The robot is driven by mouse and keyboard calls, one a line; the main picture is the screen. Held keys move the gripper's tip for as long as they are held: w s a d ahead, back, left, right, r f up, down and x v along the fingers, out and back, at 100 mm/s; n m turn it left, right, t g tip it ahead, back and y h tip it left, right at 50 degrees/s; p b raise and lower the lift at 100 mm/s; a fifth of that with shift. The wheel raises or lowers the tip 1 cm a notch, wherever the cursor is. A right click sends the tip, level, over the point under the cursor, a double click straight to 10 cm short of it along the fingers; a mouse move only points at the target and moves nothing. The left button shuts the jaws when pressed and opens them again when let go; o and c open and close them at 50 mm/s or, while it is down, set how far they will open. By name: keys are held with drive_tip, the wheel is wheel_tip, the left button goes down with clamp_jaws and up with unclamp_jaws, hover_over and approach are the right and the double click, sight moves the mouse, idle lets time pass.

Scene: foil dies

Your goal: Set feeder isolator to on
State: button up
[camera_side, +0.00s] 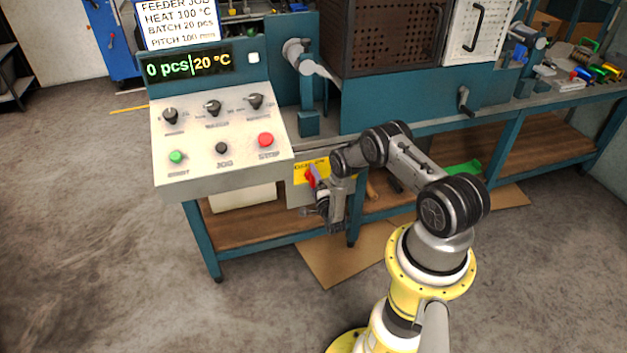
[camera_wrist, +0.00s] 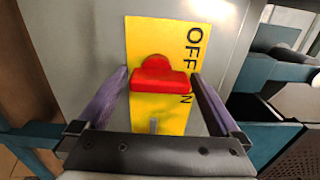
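The feeder isolator is a red handle (camera_wrist: 160,82) on a yellow plate (camera_wrist: 145,38). In the wrist view the plate's lettering runs sideways: OFF is at the upper right, and an N shows lower down, partly hidden by the handle. The handle's wide bar lies crosswise in this view. My gripper (camera_wrist: 160,73) is open, with one finger on each side of the handle; I cannot tell whether either touches it. In the side view the handle (camera_side: 310,177) shows on its plate (camera_side: 301,171) below the control panel, beside my gripper (camera_side: 319,203).
The sloped control panel (camera_side: 222,145) with knobs and buttons overhangs the isolator at the left. Its display (camera_side: 190,68) reads 0 pcs, 20 °C. Teal bench legs (camera_side: 205,245) stand below. A cardboard sheet (camera_side: 330,268) lies on the floor.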

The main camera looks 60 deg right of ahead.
drive_tip(key=v, duration=1.4)
